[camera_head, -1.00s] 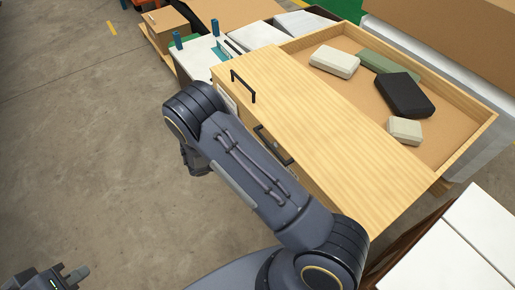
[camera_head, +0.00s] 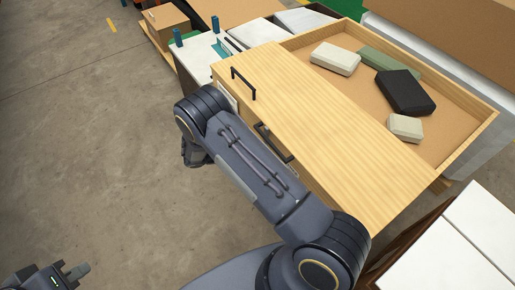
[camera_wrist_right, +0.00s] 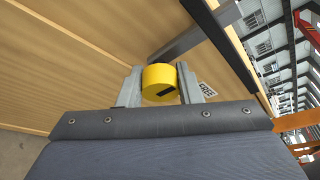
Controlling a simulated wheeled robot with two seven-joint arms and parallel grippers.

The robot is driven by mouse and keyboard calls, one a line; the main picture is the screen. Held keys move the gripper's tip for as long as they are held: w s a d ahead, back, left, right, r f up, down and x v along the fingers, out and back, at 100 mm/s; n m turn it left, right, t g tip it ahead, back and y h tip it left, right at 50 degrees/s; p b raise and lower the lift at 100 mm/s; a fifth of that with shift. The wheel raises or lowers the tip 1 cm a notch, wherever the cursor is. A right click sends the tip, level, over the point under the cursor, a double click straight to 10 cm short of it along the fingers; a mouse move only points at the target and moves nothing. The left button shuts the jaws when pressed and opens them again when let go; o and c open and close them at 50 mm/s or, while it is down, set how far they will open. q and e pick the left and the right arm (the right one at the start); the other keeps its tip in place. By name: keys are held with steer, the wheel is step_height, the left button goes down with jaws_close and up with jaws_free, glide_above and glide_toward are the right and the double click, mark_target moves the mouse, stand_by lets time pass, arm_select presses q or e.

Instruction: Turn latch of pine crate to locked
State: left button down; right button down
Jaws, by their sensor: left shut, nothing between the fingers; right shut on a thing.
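The pine crate (camera_head: 320,125) stands in the middle of the head view, with a pale wooden lid partly covering its open compartment. In the right wrist view its wooden side (camera_wrist_right: 75,60) fills the left. The latch is a yellow round knob (camera_wrist_right: 158,82) with a black mark on its face. My right gripper (camera_wrist_right: 160,90) is shut on this knob, one finger on each side. In the head view my right arm hides the latch and its fingers. My left gripper (camera_head: 78,273) is shut and empty at the bottom left, away from the crate.
Black handles (camera_head: 243,84) sit on the crate. Several blocks, one black (camera_head: 405,92), lie in its compartment. White boxes (camera_head: 440,250) stand at the lower right and a white table (camera_head: 200,55) behind. The floor at left is clear.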

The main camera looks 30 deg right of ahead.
stand_by(0.4)
steer(key=c, duration=1)
jaws_free()
steer(key=v, duration=0.8)
steer(key=s+d+r+m+y+p, duration=0.3)
steer(key=s+r+m+y, duration=0.3)
steer(key=r, duration=0.4)
steer(key=s+d+r+m+y+p, duration=0.2)
steer(key=s+r+m+y, duration=0.2)
steer(key=r+m+y, duration=0.4)
steer(key=s+a+r+m+t+y+p, duration=0.1)
steer(key=s+r+m+t+p, duration=0.1)
steer(key=s+r+m+t, duration=0.1)
steer(key=s+a+r+m+t+y+p, duration=0.1)
steer(key=s+a+r+m+t+y, duration=0.1)
steer(key=s+r+m, duration=0.4)
steer(key=s+a+r+m+t+y+p, duration=0.1)
steer(key=s+r+m+t+p, duration=0.1)
steer(key=s+r+m+t, duration=0.2)
steer(key=shift+s+a+r+m+y+p, duration=0.15)
steer(key=shift+s+a+r, duration=0.1)
steer(key=shift+r, duration=0.15)
steer(key=shift+s+a+r+m+y+p, duration=0.15)
steer(key=shift+s+r, duration=0.1)
steer(key=shift+r, duration=0.2)
